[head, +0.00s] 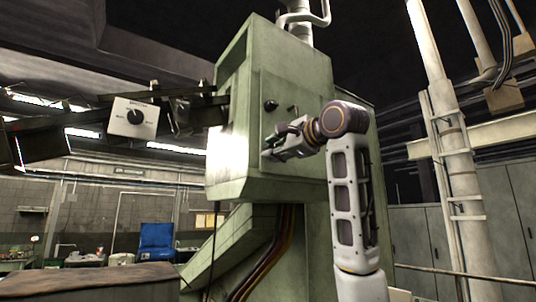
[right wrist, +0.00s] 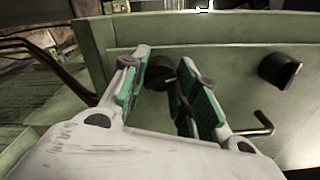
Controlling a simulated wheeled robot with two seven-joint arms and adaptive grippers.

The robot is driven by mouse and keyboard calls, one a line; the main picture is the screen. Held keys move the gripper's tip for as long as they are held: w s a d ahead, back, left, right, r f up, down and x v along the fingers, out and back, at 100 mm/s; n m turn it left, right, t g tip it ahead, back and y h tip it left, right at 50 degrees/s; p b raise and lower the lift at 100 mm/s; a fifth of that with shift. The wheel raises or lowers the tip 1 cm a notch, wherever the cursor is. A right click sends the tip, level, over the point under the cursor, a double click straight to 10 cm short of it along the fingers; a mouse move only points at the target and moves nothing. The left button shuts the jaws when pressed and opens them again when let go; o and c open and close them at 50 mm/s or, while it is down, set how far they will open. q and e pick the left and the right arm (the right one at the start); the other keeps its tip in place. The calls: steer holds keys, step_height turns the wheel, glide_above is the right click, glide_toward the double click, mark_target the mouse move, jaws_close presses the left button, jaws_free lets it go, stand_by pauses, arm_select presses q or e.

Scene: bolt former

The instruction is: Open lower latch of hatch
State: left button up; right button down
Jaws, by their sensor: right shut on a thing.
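The hatch (head: 290,85) is a pale green panel on the front of the tall machine, and it looks closed. Its upper latch (head: 270,105) is a dark round knob, also at the right in the right wrist view (right wrist: 279,70). The lower latch (right wrist: 160,72) is a similar dark knob between my right fingertips in the right wrist view. In the head view my right gripper (head: 272,148) hides it. My right gripper's green-padded fingers sit on either side of this knob and are shut on it. My left gripper is not in view.
A thin bent rod handle (right wrist: 262,126) sticks out of the panel close to my right finger. A ladder and a pale column (head: 455,150) stand at the right.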

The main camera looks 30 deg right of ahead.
stand_by(0.3)
steer(key=shift+m+b, duration=0.5)
steer(key=shift+m, duration=1.4)
steer(key=c, duration=0.9)
jaws_free()
steer(key=s, duration=0.2)
steer(key=s+b, duration=0.1)
steer(key=s, duration=0.2)
steer(key=s+b, duration=0.1)
steer(key=s, duration=0.2)
steer(key=shift+d, duration=0.3)
